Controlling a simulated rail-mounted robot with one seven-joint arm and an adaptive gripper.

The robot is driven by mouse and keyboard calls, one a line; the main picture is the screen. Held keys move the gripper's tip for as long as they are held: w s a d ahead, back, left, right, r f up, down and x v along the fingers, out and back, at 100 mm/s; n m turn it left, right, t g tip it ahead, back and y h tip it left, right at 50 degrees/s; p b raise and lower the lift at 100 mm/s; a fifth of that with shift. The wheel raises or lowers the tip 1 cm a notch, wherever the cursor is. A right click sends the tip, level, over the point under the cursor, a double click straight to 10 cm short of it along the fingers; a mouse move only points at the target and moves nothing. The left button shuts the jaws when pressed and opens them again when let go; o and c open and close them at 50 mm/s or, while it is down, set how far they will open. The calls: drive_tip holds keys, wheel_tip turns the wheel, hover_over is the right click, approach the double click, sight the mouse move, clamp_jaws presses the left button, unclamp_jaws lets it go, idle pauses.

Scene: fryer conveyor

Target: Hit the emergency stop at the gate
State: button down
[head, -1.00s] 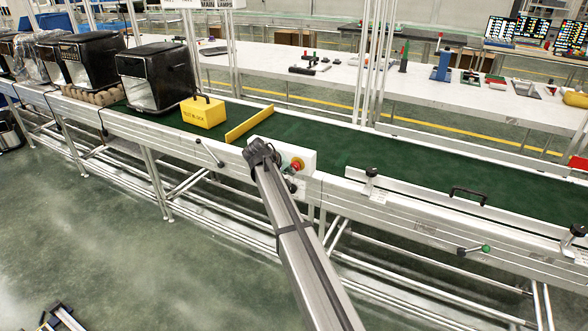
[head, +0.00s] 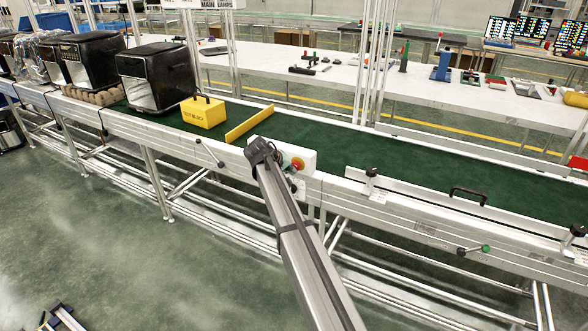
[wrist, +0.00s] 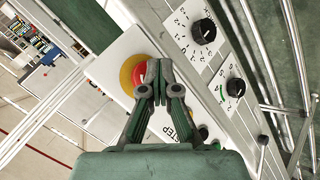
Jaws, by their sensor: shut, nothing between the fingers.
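The emergency stop is a red mushroom button on a yellow disc (head: 298,164), on a white control box (head: 308,158) at the conveyor's near edge beside the yellow gate (head: 249,124). In the wrist view the red button with its yellow disc (wrist: 128,75) sits at the picture's centre left. My gripper (wrist: 152,66) is shut and empty, its fingertips overlapping the button's right side. I cannot tell whether they touch it or whether the button is pressed in. In the head view my arm covers part of the box, and the fingers are hard to make out.
A yellow block with a handle (head: 203,112) and black fryers (head: 156,77) stand on the green belt (head: 330,148) left of the gate. Black dials (wrist: 204,31) are on the panel beside the button. The belt right of the box is clear.

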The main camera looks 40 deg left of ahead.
drive_tip(key=shift+w, duration=0.15)
idle(0.3)
drive_tip(key=shift+s+d, duration=0.1)
drive_tip(key=shift+s, duration=0.8)
drive_tip(key=shift+s, duration=0.1)
drive_tip(key=s, duration=0.2)
drive_tip(key=s+d, duration=0.1)
drive_tip(key=s, duration=0.1)
drive_tip(key=shift+s, duration=0.35)
